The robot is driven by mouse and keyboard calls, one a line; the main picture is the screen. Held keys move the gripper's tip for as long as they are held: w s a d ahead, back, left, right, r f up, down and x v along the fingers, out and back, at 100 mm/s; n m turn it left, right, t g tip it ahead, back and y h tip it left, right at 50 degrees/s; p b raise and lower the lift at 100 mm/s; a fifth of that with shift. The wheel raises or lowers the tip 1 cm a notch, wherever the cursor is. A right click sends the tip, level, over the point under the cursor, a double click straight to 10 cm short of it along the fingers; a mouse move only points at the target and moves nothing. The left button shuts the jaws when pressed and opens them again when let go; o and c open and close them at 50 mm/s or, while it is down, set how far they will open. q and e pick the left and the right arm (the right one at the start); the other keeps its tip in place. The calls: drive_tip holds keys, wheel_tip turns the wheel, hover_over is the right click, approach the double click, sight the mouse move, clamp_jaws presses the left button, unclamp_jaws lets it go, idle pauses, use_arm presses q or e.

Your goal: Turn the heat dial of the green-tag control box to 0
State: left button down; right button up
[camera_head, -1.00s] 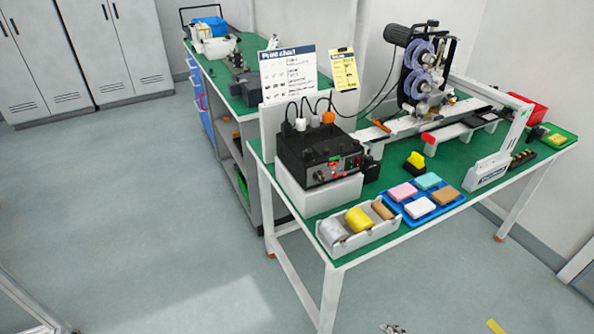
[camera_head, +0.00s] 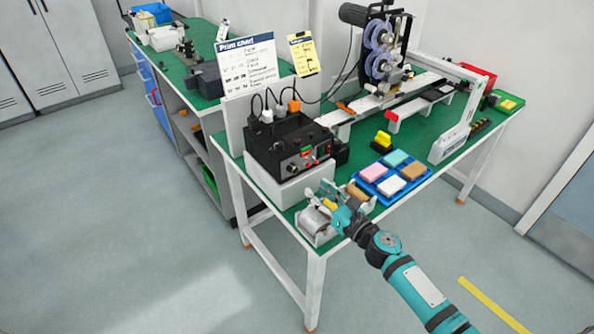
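The black control box (camera_head: 291,145) stands on a white block at the near left corner of the green-topped workbench. Its front panel carries a silver-rimmed dial (camera_head: 291,168), small red parts and a small green mark. The dial's setting is too small to read. My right gripper (camera_head: 317,191), on a teal arm from the lower right, is over the tray of rolls, in front of and below the box. Its fingers look apart, with nothing held, and it is clear of the dial. My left gripper is not in view.
The white roll tray (camera_head: 318,238) is partly hidden by my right gripper. Beside it are a blue tray (camera_head: 405,190) of coloured blocks and a yellow stamp-like object (camera_head: 382,141). A print chart (camera_head: 248,62) stands behind the box, with cables and plugs above it. Open floor lies left.

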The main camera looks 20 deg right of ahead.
sight(295, 171)
drive_tip(key=x, duration=0.9)
drive_tip(key=shift+w, duration=0.2)
drive_tip(key=shift+a, duration=0.1)
drive_tip(key=shift+c, duration=0.4)
clamp_jaws()
